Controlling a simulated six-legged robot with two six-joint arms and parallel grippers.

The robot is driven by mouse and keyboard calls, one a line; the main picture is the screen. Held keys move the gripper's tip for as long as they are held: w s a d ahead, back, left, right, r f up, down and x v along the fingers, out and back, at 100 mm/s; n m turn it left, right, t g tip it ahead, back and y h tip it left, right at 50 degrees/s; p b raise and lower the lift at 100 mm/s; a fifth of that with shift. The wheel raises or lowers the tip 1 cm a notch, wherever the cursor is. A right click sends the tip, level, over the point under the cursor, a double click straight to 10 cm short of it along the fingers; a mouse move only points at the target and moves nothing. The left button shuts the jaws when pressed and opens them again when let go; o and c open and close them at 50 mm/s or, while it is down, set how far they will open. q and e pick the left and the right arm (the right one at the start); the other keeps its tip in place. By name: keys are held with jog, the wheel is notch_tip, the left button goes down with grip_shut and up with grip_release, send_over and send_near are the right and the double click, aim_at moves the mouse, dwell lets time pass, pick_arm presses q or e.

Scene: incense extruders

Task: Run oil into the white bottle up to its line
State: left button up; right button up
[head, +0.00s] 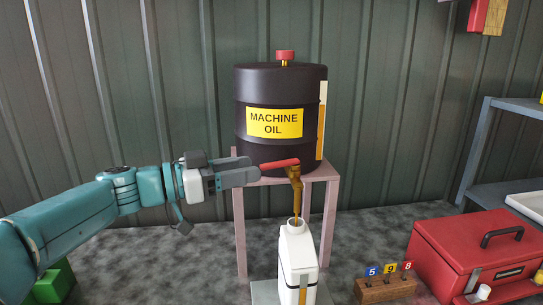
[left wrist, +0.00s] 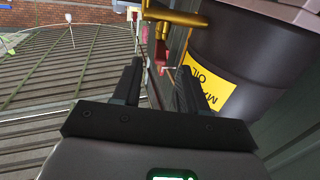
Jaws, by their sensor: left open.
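The black oil drum (head: 265,92) has a yellow label. Its brass tap (head: 296,180) has a red lever (head: 280,164) pointing left, and a thin brown stream of oil falls from the spout into the bottle's neck. The white bottle (head: 297,248) stands upright under the tap; an amber strip shows low on its front, its bottom cut off by the frame. My left gripper (head: 257,171) is open at the lever's left end; I cannot tell whether it touches. In the left wrist view, the brass tap (left wrist: 178,16) is beyond the open fingers. My right gripper is out of view.
The drum stands on a pink stand (head: 240,225). At right are a wooden block with numbered tags (head: 385,290), a red toolbox (head: 465,250) and a grey shelf (head: 510,103). A green block (head: 55,285) lies at lower left. The corrugated wall is behind.

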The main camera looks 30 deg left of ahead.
aim_at(272, 163)
pick_arm(q)
jog(key=p+x, duration=0.1)
jog(key=x, duration=0.5)
jog(key=shift+w+d+p, duration=0.2)
jog(key=shift+p, duration=0.1)
grip_shut()
